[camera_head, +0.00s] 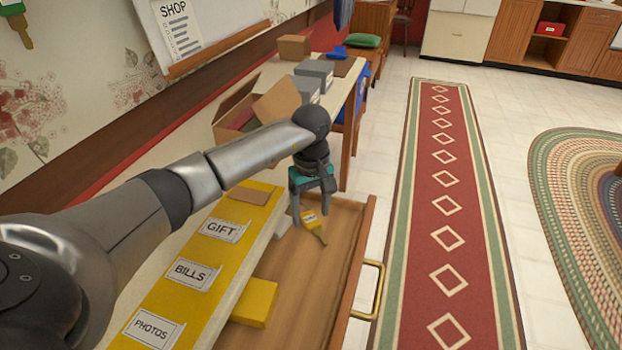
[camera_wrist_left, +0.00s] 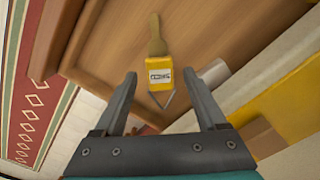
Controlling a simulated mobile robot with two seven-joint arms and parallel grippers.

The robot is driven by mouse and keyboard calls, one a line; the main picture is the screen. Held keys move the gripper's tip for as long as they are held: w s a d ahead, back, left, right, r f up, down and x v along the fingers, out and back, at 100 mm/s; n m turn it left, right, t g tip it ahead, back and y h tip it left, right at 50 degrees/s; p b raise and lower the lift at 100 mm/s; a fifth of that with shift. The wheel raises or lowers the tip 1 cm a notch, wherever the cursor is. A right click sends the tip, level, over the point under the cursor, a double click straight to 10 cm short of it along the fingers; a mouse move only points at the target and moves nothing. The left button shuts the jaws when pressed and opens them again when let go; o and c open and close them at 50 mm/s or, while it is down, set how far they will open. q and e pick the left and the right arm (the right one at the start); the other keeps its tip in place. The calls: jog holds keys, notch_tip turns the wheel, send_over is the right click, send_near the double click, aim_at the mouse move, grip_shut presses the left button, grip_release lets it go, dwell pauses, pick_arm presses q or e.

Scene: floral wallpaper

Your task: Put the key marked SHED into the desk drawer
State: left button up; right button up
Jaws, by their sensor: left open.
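The key (camera_head: 313,224) has a yellow tag with a white label. The label's word is too small to read for sure. The desk drawer (camera_head: 358,270) is pulled open, with a brass handle on its front. My left gripper (camera_head: 311,211) is over the drawer, pointing down, with its fingers apart. In the left wrist view the key (camera_wrist_left: 157,60) shows beyond and between the open fingertips (camera_wrist_left: 160,84), against the wooden drawer inside (camera_wrist_left: 100,40). It appears free of both fingers; whether it rests on the drawer bottom I cannot tell. My right gripper is out of view.
A yellow block (camera_head: 255,303) lies in the near part of the drawer. The desk top carries a yellow strip (camera_head: 203,250) labelled GIFT, BILLS and PHOTOS. An open cardboard box (camera_head: 226,130) and grey boxes (camera_head: 314,72) stand farther back. A red runner (camera_head: 440,190) lies on the floor at right.

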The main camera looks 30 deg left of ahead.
aim_at(311, 220)
pick_arm(q)
notch_tip(311, 220, up, 11)
jog(key=p, duration=0.3)
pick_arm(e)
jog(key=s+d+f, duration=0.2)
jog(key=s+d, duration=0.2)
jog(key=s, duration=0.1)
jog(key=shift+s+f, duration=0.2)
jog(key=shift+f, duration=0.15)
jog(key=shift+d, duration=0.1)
